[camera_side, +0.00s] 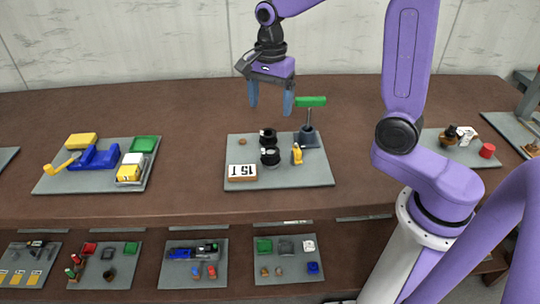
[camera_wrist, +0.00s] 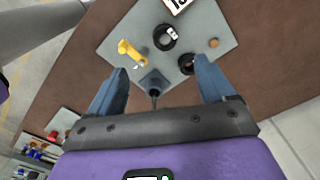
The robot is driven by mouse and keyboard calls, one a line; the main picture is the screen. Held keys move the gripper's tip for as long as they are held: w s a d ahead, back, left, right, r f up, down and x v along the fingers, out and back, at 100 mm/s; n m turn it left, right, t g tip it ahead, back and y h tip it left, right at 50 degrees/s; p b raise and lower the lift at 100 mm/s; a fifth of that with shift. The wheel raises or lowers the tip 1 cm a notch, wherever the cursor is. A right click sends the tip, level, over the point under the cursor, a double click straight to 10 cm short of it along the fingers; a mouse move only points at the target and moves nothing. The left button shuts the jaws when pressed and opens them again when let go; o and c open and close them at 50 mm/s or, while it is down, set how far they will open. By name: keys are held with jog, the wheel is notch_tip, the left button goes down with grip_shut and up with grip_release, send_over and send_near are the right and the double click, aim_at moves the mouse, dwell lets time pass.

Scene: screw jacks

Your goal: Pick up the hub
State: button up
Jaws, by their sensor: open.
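Two black round parts stand on a grey plate (camera_side: 315,176), and I cannot tell for certain which is the hub. The rear one (camera_side: 268,135) shows as a small dark ring in the wrist view (camera_wrist: 186,64). The front one (camera_side: 270,157) is a wider black ring with a pale tag in the wrist view (camera_wrist: 161,44). My gripper (camera_side: 270,101) is open and empty, held above the rear of the plate with its fingers pointing down. In the wrist view, both fingers (camera_wrist: 159,68) are apart and touch nothing.
A dark jack stand with a green top (camera_side: 311,102) rises close to the right of my gripper. A yellow part (camera_side: 297,154), a small orange-brown piece (camera_side: 242,142) and a marked block (camera_side: 242,172) share the plate. Another plate (camera_side: 50,183) holds blue and yellow parts at left.

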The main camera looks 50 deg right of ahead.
jog(key=w+d+m, duration=0.1)
jog(key=d+m, duration=0.1)
jog(key=m, duration=0.1)
send_near(270, 152)
notch_tip(270, 152, down, 10)
jog(key=shift+r, duration=0.15)
jog(key=c, duration=1.3)
